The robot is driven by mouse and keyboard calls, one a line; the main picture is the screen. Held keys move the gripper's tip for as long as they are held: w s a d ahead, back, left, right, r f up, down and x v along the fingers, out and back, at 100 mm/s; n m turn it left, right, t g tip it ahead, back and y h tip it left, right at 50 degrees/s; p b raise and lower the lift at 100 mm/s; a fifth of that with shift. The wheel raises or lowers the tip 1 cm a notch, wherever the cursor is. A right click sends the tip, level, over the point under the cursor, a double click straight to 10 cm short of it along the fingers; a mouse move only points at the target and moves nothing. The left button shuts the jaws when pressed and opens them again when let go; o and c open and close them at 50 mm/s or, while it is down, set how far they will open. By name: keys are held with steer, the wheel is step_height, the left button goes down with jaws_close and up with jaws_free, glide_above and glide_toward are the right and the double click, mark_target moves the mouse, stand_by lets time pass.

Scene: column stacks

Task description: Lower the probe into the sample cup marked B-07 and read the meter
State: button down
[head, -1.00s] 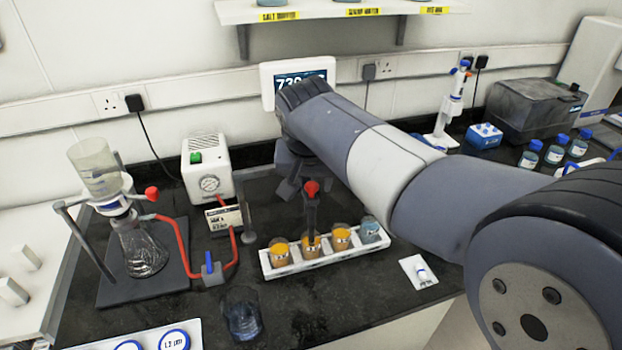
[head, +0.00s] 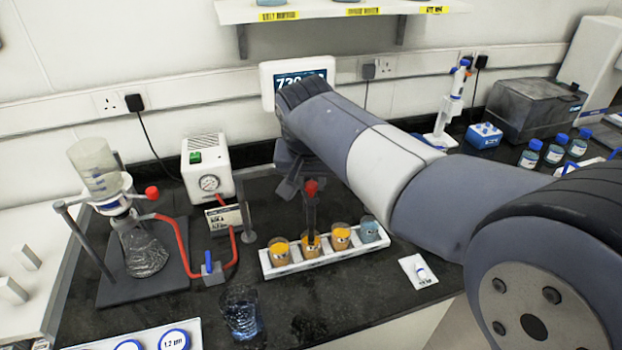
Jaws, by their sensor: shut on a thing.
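The probe (head: 311,212) is a dark upright rod with a red top. Its lower end is at the second cup from the left (head: 311,247), and it looks to be inside the cup's mouth. My gripper (head: 304,178) is shut on the probe near the red top; its fingers are dark and hard to make out. A white rack (head: 300,268) holds the sample cups, several with orange contents and a blue-grey one (head: 370,230) at the right end. The cup labels are too small to read.
A filter flask (head: 143,255) on a dark stand, a pump box (head: 208,165) and a red hose are on the left. A glass beaker (head: 241,315) stands in front of the rack. A small white card (head: 418,272) lies right of it. Blue-capped bottles (head: 553,154) stand far right.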

steer(key=shift+w+r+p, duration=0.1)
steer(key=shift+r+p, duration=2.15)
steer(key=shift+r, duration=0.95)
steer(key=c, duration=1.4)
jaws_free()
steer(key=shift+o, duration=1.1)
steer(key=v, duration=1)
steer(key=shift+s+r+b, duration=0.3)
steer(key=shift+b, duration=0.05)
